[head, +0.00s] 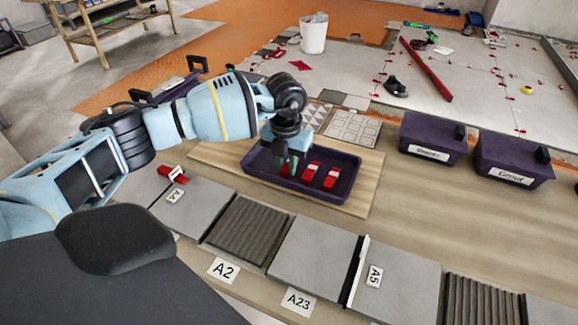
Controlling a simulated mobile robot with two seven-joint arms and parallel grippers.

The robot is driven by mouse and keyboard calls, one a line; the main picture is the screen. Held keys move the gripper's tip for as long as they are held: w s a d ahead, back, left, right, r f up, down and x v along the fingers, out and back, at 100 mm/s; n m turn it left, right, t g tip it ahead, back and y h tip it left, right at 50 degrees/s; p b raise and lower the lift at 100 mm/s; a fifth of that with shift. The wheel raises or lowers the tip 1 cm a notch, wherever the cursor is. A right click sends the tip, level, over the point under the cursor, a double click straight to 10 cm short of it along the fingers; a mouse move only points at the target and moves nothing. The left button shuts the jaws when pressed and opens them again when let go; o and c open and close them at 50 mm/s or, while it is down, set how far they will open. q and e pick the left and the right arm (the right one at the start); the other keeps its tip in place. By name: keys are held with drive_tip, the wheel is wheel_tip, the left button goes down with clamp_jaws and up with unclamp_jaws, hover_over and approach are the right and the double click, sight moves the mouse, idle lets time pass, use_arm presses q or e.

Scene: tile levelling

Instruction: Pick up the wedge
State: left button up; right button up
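A dark purple tray (345,194) sits on a wooden board in the middle of the head view. Red wedges with pale bands lie in it: one in the middle (310,173), one on the right (331,178), and one on the left (284,170), partly hidden by my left gripper. My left gripper (288,164) points down into the tray's left part, its dark fingertips at the left wedge. Whether the fingers are closed on that wedge is not clear. My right gripper is not in view.
Grey tiles (313,252) and ribbed tiles (247,229) with labels line the near edge. Another red piece (172,174) lies left of the tray. Two purple bins (432,138) (513,160) stand to the right. A white bucket (313,35) stands behind.

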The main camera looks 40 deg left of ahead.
sight(283, 169)
use_arm(q)
clamp_jaws()
drive_tip(key=shift+r, duration=0.55)
drive_tip(key=shift+s+a+r, duration=0.1)
drive_tip(key=shift+s+r, duration=0.1)
drive_tip(key=shift+r, duration=0.45)
drive_tip(key=shift+s+a+r, duration=0.1)
drive_tip(key=shift+s+r, duration=0.1)
drive_tip(key=shift+r, duration=0.4)
drive_tip(key=s+a, duration=0.1)
drive_tip(key=s, duration=0.4)
drive_tip(key=s+r, duration=0.1)
drive_tip(key=s, duration=0.4)
drive_tip(key=s+a, duration=0.1)
drive_tip(key=s, duration=0.4)
drive_tip(key=shift+a+r, duration=0.2)
drive_tip(key=shift+a, duration=0.15)
drive_tip(key=shift+w, duration=0.1)
